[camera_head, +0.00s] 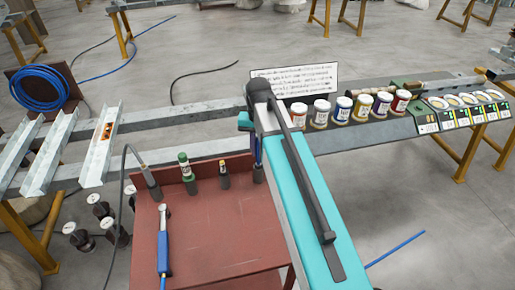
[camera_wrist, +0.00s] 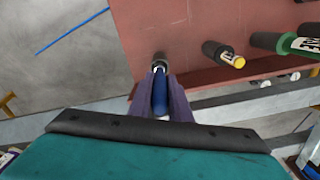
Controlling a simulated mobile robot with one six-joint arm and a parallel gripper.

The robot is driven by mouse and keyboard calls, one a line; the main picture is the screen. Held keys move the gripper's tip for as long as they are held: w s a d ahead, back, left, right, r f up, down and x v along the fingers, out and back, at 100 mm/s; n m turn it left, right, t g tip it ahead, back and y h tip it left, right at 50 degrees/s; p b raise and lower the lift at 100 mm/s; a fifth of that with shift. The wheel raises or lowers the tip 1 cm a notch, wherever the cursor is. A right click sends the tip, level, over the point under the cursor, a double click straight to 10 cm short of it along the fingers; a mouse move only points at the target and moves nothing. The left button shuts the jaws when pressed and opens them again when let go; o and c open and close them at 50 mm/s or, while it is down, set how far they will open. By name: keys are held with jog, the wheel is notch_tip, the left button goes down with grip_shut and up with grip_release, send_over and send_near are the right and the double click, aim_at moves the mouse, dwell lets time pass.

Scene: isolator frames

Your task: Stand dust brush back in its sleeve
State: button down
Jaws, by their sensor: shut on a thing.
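My gripper (camera_wrist: 161,80) is shut on a blue-handled tool (camera_wrist: 160,98), which I take to be the dust brush. Its bristles do not show. In the wrist view the tool's far end lines up with a short dark sleeve (camera_wrist: 159,57) at the edge of the red-brown tray. I cannot tell how far the tool is inside it. In the head view the sleeve (camera_head: 258,174) stands at the tray's back right corner, with my gripper (camera_head: 257,152) right above, mostly hidden by my arm.
The red-brown tray (camera_head: 215,235) also holds a blue-handled tool (camera_head: 163,252). Along its back edge stand a green-topped bottle (camera_head: 186,170), a small dark holder (camera_head: 224,178) and a cabled tool (camera_head: 148,178). Paint jars (camera_head: 343,110) line the rail behind, right of my arm.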

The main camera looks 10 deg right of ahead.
aim_at(258, 164)
jog(key=shift+f+b, duration=0.9)
jog(key=shift+f, duration=1.4)
jog(key=c, duration=1.6)
grip_release()
jog(key=shift+o, duration=0.2)
jog(key=shift+r, duration=0.1)
jog(key=shift+r+p, duration=4.8)
jog(key=shift+r, duration=2)
